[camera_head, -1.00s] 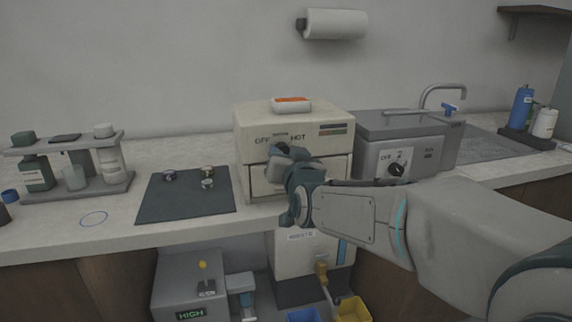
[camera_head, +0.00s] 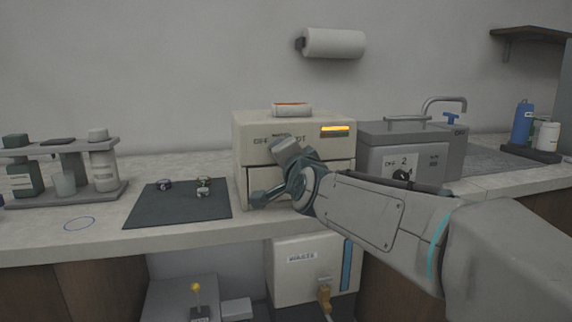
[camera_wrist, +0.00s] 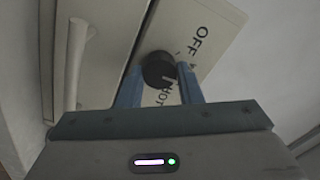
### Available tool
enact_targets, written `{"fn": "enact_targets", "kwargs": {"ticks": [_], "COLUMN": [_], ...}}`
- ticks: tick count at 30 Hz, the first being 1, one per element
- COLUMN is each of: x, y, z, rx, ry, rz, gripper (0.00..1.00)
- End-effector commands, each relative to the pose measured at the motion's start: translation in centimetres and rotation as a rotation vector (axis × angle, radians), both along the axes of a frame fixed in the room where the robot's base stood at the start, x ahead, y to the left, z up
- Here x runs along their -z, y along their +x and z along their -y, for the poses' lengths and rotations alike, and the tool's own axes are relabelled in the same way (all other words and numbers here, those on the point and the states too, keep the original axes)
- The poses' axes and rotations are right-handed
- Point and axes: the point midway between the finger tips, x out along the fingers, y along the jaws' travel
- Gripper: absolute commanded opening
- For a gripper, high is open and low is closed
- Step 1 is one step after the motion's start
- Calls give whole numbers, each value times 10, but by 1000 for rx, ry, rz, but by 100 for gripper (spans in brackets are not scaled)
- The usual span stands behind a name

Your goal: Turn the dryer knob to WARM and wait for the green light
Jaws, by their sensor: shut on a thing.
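The dryer (camera_head: 250,135) is a cream box on the counter with OFF and HOT lettering on its front, partly hidden by my arm. Its indicator (camera_head: 335,129) at the upper right glows amber; no green shows there. In the wrist view the black round dryer knob (camera_wrist: 158,69) sits between the blue fingers of my gripper (camera_wrist: 160,80), which is shut on it. OFF reads upside down beside the knob, and other lettering is partly covered by a finger. Which mark the knob points to cannot be told. In the head view my wrist hides the knob.
A grey bath with a dial (camera_head: 402,174) stands right of the dryer, close behind my forearm. A dark mat (camera_head: 180,212) with small round pieces lies to the left. A bottle rack (camera_head: 75,193) stands farther left. A waste box (camera_head: 312,275) sits below the counter.

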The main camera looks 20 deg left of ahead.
Motion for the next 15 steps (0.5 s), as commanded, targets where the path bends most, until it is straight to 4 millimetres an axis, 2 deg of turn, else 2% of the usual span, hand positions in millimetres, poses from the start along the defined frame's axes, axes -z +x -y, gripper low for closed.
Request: {"fn": "enact_targets", "kwargs": {"ticks": [15], "x": [0], "y": [1], "z": [1], "rx": [2], "ry": [45], "rz": [-29], "gripper": [10]}}
